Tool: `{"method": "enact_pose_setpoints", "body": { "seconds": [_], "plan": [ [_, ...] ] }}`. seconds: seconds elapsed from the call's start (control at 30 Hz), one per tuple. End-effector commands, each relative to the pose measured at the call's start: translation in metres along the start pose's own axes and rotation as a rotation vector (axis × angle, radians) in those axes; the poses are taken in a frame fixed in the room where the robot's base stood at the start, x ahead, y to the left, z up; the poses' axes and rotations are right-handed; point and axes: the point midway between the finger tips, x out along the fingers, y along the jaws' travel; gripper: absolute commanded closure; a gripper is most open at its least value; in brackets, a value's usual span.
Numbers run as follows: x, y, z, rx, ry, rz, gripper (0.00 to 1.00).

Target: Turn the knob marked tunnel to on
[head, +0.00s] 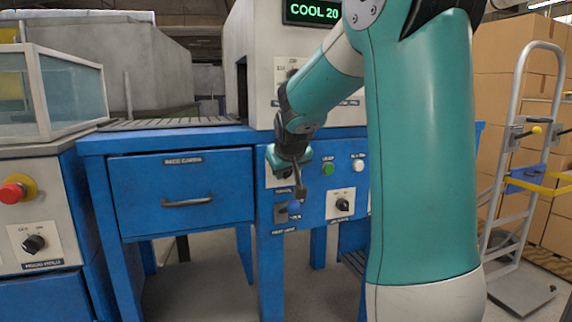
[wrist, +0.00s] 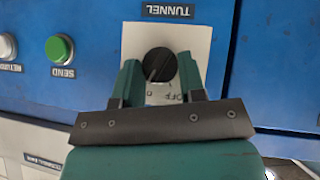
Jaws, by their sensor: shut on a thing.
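The tunnel knob (wrist: 159,64) is a round black knob on a pale plate (wrist: 195,40), below the upside-down label TUNNEL (wrist: 167,10) in the wrist view. My gripper (wrist: 158,70) has one green finger on each side of the knob and is shut on it. A pale line slants across the knob's face. An upside-down OFF mark (wrist: 176,97) shows at the plate's lower right; the other mark is mostly hidden by my gripper. In the head view, my gripper (head: 290,163) is at the blue panel and hides the knob.
A green button (head: 328,169) and a white button (head: 358,166) are right of my gripper. Below are a blue control (head: 294,208) and another black knob (head: 343,204). A drawer (head: 183,190) is at the left. A display (head: 313,11) reads COOL 20.

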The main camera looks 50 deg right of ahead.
Motion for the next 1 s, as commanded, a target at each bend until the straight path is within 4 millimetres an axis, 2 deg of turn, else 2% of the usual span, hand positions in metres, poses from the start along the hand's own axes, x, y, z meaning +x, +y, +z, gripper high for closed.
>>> {"method": "enact_pose_setpoints", "body": {
  "seconds": [0.73,0.77,0.87,1.0],
  "plan": [
    [0.0003,0.0019,0.0000,0.067,0.001,-0.064,0.86],
    [0.0003,0.0019,0.0000,0.067,0.001,-0.064,0.60],
    [0.0003,0.0018,0.0000,0.067,0.001,-0.064,0.37],
    [0.0003,0.0015,-0.0001,0.066,0.001,-0.065,0.37]
  ]
}}
